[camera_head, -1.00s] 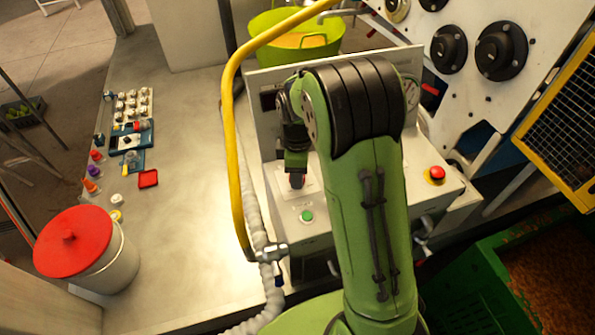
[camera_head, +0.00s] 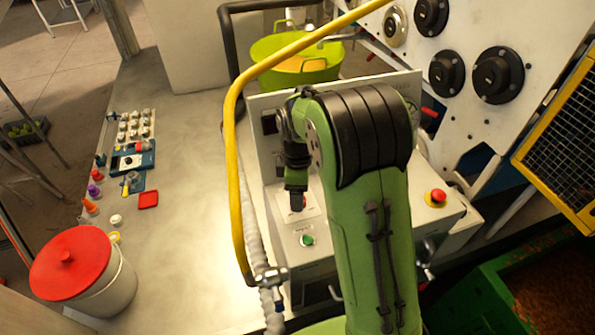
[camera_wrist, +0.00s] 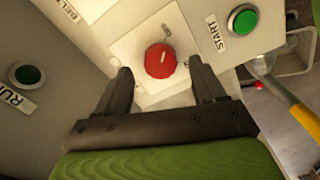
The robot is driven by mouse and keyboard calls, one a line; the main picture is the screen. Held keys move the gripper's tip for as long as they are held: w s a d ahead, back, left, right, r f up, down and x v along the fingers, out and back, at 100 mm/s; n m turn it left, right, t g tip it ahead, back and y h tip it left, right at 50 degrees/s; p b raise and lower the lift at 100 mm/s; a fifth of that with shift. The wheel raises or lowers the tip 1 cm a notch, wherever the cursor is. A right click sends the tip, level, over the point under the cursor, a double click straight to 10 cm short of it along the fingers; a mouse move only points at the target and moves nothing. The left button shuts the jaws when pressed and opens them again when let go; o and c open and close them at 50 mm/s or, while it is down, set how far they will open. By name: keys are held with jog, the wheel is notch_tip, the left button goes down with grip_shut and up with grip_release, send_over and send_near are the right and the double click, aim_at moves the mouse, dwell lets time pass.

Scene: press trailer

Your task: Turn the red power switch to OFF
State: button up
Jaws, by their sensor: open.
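The red power switch (camera_wrist: 160,61) is a round knob with a white mark line, on a pale square plate (camera_wrist: 141,46) of the control box. In the wrist view it sits just beyond and between the fingertips of my gripper (camera_wrist: 162,80), which is open and empty. No clear touch shows. The lettering around the knob is too small to read.
A green START button (camera_wrist: 242,20) is right of the knob; a green RUN button (camera_wrist: 28,74) is at left. A red mushroom button on yellow (camera_head: 437,196) is on the box's right. A yellow hose (camera_head: 232,150) arches left of my arm.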

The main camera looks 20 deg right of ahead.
notch_tip(320, 180, up, 14)
jog(key=p, duration=0.1)
jog(key=shift+s, duration=0.1)
